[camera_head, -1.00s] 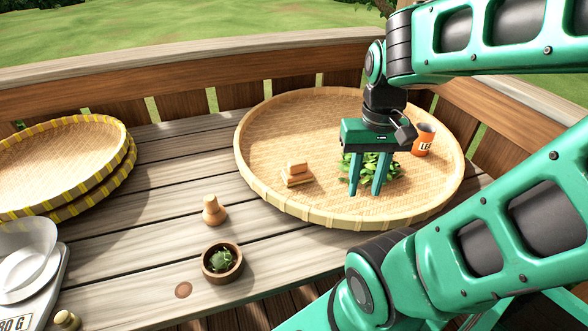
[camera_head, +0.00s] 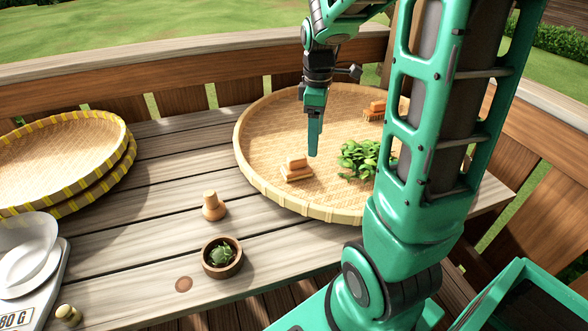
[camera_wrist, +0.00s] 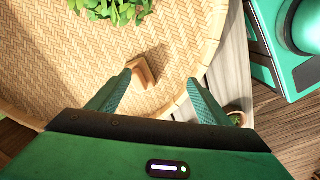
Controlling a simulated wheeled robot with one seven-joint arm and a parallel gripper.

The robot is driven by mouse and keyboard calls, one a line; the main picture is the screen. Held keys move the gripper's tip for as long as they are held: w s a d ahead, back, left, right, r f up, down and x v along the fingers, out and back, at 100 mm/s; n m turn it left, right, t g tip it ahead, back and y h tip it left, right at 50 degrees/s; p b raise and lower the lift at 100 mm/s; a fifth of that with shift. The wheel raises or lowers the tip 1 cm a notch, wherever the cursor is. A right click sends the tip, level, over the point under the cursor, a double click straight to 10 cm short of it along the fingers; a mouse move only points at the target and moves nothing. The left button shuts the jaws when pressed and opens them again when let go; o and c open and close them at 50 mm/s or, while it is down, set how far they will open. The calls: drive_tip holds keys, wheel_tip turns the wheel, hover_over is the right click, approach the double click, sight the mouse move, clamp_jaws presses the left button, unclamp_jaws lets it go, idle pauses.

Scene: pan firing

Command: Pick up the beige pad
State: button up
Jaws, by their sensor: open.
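The beige pad (camera_head: 297,174), a small flat block with a raised grip on top, lies on the large woven tray (camera_head: 262,140) near its front rim. My gripper (camera_head: 313,153) points down over the tray, just behind and to the right of the pad in the head view. In the wrist view the pad (camera_wrist: 143,72) shows between and slightly beyond the open fingertips (camera_wrist: 160,77), closer to the left finger. The fingers hold nothing. In the head view only one finger shows clearly.
Green leaves (camera_head: 360,158) lie right of the pad on the tray. A brown brush-like object (camera_head: 375,109) sits farther back. A wooden knob (camera_head: 213,207) and a small bowl of leaves (camera_head: 222,257) stand in front. Stacked trays (camera_head: 60,160) and a scale (camera_head: 30,285) are at left.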

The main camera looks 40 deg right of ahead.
sight(297, 157)
drive_tip(key=w+f+n, duration=0.1)
drive_tip(key=w+n, duration=0.1)
drive_tip(key=w+f+n, duration=0.1)
drive_tip(key=w, duration=0.2)
drive_tip(key=w+f+n, duration=0.1)
drive_tip(key=w+n, duration=0.1)
drive_tip(key=shift+w+f+n, duration=0.25)
drive_tip(key=shift+w+n, duration=0.05)
drive_tip(key=shift+w+f, duration=0.25)
drive_tip(key=shift+n, duration=0.3)
wheel_tip(297, 157, down, 5)
drive_tip(key=shift+f, duration=0.1)
drive_tip(key=shift+s+a+f, duration=0.1)
drive_tip(key=shift+f, duration=1.25)
drive_tip(key=shift+s+a+f, duration=0.1)
drive_tip(key=shift+f, duration=1.25)
drive_tip(key=shift+c, duration=0.6)
drive_tip(key=c, duration=1.5)
